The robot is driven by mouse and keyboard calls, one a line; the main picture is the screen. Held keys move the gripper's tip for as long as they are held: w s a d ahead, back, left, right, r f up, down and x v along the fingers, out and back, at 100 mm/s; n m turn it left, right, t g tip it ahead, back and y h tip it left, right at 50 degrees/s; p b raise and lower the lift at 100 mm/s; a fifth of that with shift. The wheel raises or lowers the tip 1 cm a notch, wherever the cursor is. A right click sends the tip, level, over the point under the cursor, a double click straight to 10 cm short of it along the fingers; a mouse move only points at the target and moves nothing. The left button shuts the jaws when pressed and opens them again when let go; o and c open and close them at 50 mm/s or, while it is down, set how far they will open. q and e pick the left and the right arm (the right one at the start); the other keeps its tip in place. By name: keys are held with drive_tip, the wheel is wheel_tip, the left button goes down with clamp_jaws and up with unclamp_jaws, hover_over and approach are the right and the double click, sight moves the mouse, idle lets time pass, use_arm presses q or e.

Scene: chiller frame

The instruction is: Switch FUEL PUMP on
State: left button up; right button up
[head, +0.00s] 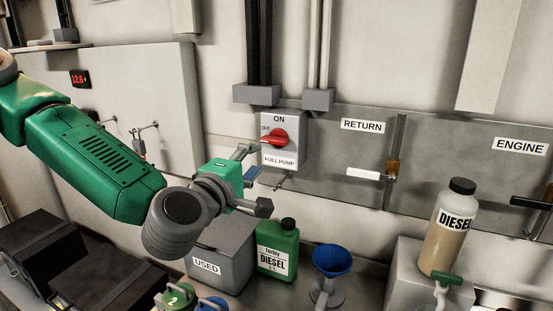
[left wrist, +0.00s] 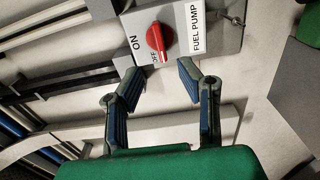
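The FUEL PUMP switch is a light grey box (head: 284,152) on the wall panel with a red rotary knob (head: 275,139). ON is marked above the knob, OFF at its left, and FUEL PUMP below. The knob's grip points left, toward OFF. In the left wrist view the red knob (left wrist: 158,40) lies just beyond the fingertips, with its pointer on the OFF side. My left gripper (head: 254,165) is open and empty, just left of and below the switch box. Its blue-padded fingers (left wrist: 160,78) are spread in the left wrist view, apart from the knob. My right gripper is not in view.
A RETURN valve with a white handle (head: 365,173) and an ENGINE label (head: 520,146) are to the right. Below stand a USED box (head: 225,242), a green diesel canister (head: 278,250), a blue funnel (head: 332,259) and a diesel bottle (head: 447,232).

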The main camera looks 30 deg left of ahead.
sight(273, 139)
use_arm(q)
drive_tip(key=w, duration=0.2)
drive_tip(key=w+a+p, duration=0.1)
drive_tip(key=w, duration=0.1)
drive_tip(key=shift+w+a, duration=0.2)
drive_tip(key=shift+w, duration=0.2)
drive_tip(key=w, duration=0.3)
drive_tip(key=w+p, duration=0.1)
drive_tip(key=w, duration=0.1)
drive_tip(key=shift+w+d, duration=0.2)
drive_tip(key=shift+d, duration=0.15)
drive_tip(key=shift+w, duration=0.45)
drive_tip(key=shift+a, duration=0.2)
drive_tip(key=shift+a+f, duration=0.1)
drive_tip(key=shift+a, duration=0.1)
clamp_jaws()
drive_tip(key=shift+d, duration=0.15)
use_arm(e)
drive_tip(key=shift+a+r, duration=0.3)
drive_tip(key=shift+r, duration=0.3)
